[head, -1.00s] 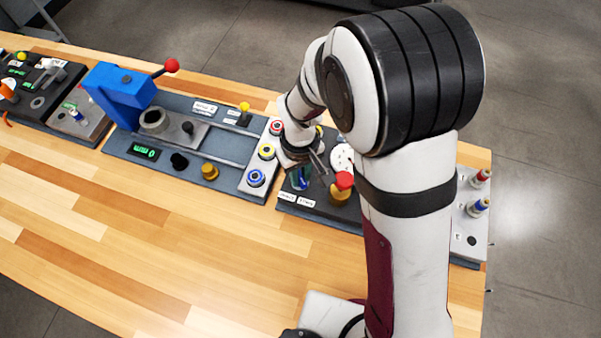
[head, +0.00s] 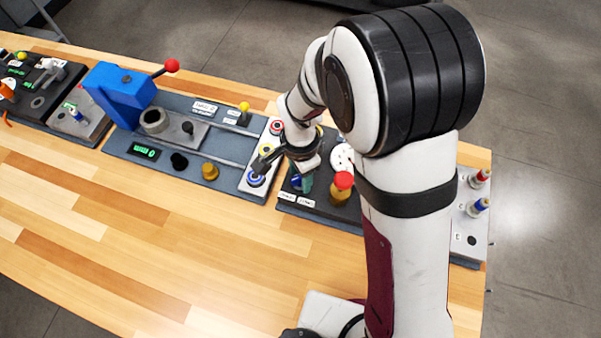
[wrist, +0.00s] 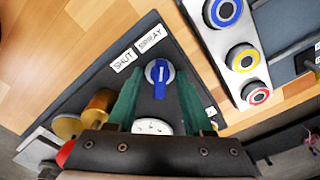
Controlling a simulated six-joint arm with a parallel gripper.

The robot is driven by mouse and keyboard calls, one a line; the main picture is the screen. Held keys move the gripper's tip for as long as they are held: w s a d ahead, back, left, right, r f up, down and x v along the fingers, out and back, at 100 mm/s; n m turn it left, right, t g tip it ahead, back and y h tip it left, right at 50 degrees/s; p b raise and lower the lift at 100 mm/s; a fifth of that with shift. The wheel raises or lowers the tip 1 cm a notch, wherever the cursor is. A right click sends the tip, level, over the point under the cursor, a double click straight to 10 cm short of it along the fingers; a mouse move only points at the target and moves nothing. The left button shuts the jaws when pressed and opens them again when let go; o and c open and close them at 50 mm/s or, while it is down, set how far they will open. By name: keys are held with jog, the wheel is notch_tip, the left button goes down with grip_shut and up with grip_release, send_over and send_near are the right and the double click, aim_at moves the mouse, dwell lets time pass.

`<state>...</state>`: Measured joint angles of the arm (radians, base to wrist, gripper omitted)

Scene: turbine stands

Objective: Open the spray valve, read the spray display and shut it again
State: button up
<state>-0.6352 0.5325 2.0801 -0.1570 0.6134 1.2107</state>
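The spray valve is a blue handle (wrist: 159,80) on a round grey base, next to the labels "SHUT" (wrist: 123,60) and "SPRAY" (wrist: 150,39) in the wrist view. Its blue also shows in the head view (head: 296,182). My gripper (wrist: 158,88) has its two green fingers apart, one on each side of the blue handle. Gaps seem to show between fingers and handle; contact is unclear. In the head view my gripper (head: 303,178) is low over the dark panel. A white round dial (wrist: 150,127) is partly hidden by the gripper; its reading is illegible.
A brass post with a red cap (head: 342,185) stands close to the right of my gripper. A grey strip with blue (head: 256,178), yellow and red ringed buttons lies to the left. Further left is a blue press (head: 120,92). The front wooden bench (head: 150,240) is clear.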

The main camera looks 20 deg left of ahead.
jog(key=shift+o, duration=0.8)
jog(key=shift+r, duration=2.5)
